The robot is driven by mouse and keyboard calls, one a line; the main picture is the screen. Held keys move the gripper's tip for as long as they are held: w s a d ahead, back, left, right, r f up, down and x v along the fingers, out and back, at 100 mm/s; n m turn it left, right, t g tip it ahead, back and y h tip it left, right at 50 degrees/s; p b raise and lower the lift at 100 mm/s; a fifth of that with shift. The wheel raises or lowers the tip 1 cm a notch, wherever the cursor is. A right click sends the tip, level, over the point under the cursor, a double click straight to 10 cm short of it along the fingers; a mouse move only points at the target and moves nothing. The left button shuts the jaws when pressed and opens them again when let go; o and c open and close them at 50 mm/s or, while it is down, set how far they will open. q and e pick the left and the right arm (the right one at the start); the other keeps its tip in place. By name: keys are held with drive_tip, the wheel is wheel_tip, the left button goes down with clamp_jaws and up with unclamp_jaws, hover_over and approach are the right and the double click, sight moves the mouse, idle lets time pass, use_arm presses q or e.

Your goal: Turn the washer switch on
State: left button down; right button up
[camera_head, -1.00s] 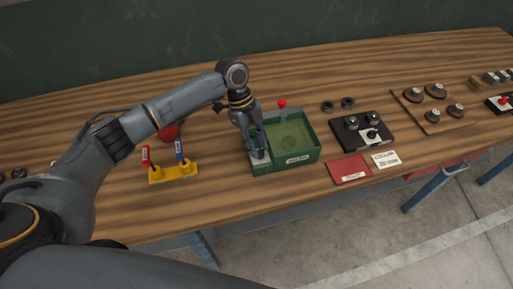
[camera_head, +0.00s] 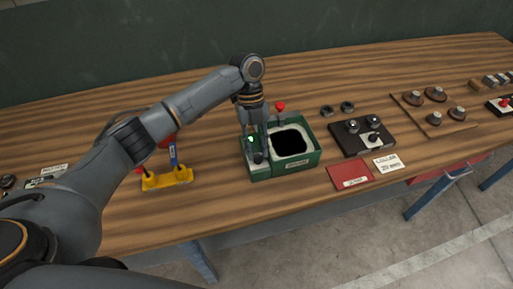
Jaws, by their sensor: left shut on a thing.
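The washer (camera_head: 297,164) is a green box on the wooden table. Its basin shows a dark opening (camera_head: 290,142) with a whitish rim. A grey panel on its left side carries the washer switch (camera_head: 258,158), a small dark lever, and a green light (camera_head: 251,137) shows there. My left gripper (camera_head: 257,151) points down over this panel and is shut on the switch; its fingers partly hide it. My right gripper is not in view.
A yellow stand (camera_head: 168,179) with red and blue handles is left of the washer. A red-topped knob (camera_head: 281,107) stands behind it. To the right are a black box with knobs (camera_head: 362,138), a red card (camera_head: 350,175) and a white card (camera_head: 388,164).

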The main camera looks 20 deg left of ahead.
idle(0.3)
use_arm(q)
drive_tip(key=c, duration=1.1)
unclamp_jaws()
drive_tip(key=shift+s, duration=0.1)
drive_tip(key=shift+o, duration=0.2)
drive_tip(key=shift+a, duration=0.1)
drive_tip(key=shift+r, duration=0.1)
drive_tip(key=shift+w+r, duration=0.2)
drive_tip(key=shift+r, duration=0.05)
drive_tip(key=v, duration=0.7)
drive_tip(key=shift+a, duration=0.2)
drive_tip(key=shift+s+r, duration=0.1)
